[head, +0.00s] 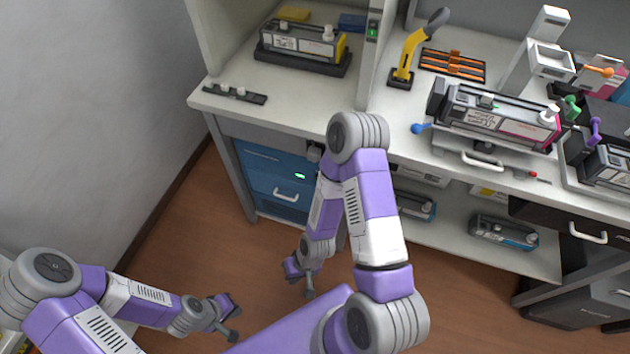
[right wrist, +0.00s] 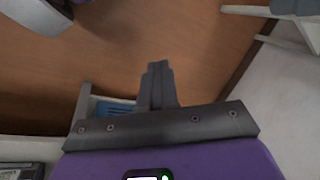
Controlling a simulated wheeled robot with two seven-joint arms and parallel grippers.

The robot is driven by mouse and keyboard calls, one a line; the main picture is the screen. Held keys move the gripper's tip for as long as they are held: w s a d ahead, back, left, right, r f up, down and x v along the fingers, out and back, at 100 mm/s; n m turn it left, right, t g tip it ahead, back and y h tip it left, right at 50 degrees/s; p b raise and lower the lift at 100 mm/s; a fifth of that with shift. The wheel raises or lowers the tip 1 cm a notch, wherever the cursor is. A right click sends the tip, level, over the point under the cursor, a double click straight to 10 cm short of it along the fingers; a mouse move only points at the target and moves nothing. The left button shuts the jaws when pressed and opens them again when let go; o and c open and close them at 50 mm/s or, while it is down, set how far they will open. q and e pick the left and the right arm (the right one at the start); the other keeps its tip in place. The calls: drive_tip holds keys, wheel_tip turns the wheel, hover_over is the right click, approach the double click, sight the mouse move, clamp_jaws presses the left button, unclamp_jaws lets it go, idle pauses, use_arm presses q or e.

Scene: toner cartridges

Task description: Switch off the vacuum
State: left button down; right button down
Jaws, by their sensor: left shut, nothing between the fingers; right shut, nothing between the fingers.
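A blue unit (head: 262,160) with a handle and a small green-lit spot (head: 299,176) stands under the left bench; it may be the vacuum, but I cannot tell for sure. A small green-lit switch (head: 372,31) sits on the edge of the cabinet wall above. My right gripper (head: 309,292) is shut and empty, low over the floor in front of the blue unit and apart from it. Its closed fingers (right wrist: 157,85) show in the right wrist view. My left gripper (head: 232,335) is shut and empty over the floor at lower left.
A toner cartridge (head: 302,41) stands inside the cabinet, and another (head: 497,115) lies on the right bench. A yellow-handled tool (head: 408,58) stands between them. Lower shelves hold more cartridges (head: 503,232). The wooden floor (head: 185,235) is clear at left.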

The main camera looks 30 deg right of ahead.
drive_tip(key=s+d+f+n+g+h+p, duration=0.1)
drive_tip(key=s+d+f+n+g+h, duration=0.1)
drive_tip(key=s+d+n+g, duration=0.3)
drive_tip(key=s+d+f+n+g+h+p, duration=0.1)
drive_tip(key=s+d+f+n+g+h, duration=0.15)
drive_tip(key=n, duration=0.35)
drive_tip(key=w+d+r+n+t+h+p, duration=0.1)
drive_tip(key=d+r+n+h+p, duration=0.15)
drive_tip(key=d+n+h, duration=0.35)
drive_tip(key=w+d+r+n+t+h, duration=0.2)
drive_tip(key=w+r+n+t+h, duration=0.1)
drive_tip(key=w+n+t+h, duration=0.4)
drive_tip(key=w+a+r+n+t+p, duration=0.1)
drive_tip(key=w+a+r+n+t, duration=0.1)
drive_tip(key=w, duration=0.4)
drive_tip(key=w+a+r+n+t+y, duration=0.1)
drive_tip(key=w+a+r+n+t, duration=0.1)
drive_tip(key=w+a+t, duration=0.2)
drive_tip(key=w+t, duration=0.2)
drive_tip(key=t, duration=0.1)
drive_tip(key=shift+w+r+n+p, duration=0.15)
drive_tip(key=shift+w+n+p, duration=0.2)
drive_tip(key=shift+n+p, duration=0.05)
